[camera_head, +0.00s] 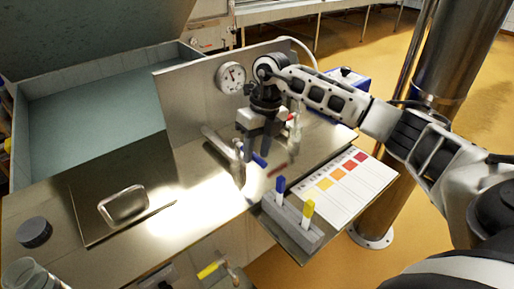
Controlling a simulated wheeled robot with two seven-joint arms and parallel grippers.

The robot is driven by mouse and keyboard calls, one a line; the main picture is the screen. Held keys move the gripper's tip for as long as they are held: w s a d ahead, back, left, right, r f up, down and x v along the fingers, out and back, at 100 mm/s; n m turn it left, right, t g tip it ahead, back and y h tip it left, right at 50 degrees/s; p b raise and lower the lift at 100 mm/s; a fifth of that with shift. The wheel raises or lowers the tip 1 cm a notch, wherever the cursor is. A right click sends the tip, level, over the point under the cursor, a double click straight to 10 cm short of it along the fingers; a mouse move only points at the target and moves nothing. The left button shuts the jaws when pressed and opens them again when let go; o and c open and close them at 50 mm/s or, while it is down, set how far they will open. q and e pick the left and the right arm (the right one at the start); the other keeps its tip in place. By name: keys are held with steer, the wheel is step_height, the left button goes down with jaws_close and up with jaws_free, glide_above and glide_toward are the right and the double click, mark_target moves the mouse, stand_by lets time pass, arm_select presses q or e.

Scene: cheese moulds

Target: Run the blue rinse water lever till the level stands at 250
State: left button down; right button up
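The blue lever (259,160) sticks out by the metal tap (222,144) on the steel counter. My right gripper (257,150) points down right at the blue lever, with its fingers around or just beside it. I cannot tell whether they grip it, as the parts overlap and are small. A red lever (278,169) lies just to the right. No level scale or 250 mark can be read here. My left gripper is out of view.
A round dial gauge (231,78) sits on the upright steel panel (185,100). A rack (291,222) with blue and yellow tags and a colour chart (345,185) stand to the right.

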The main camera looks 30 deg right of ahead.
jaws_close()
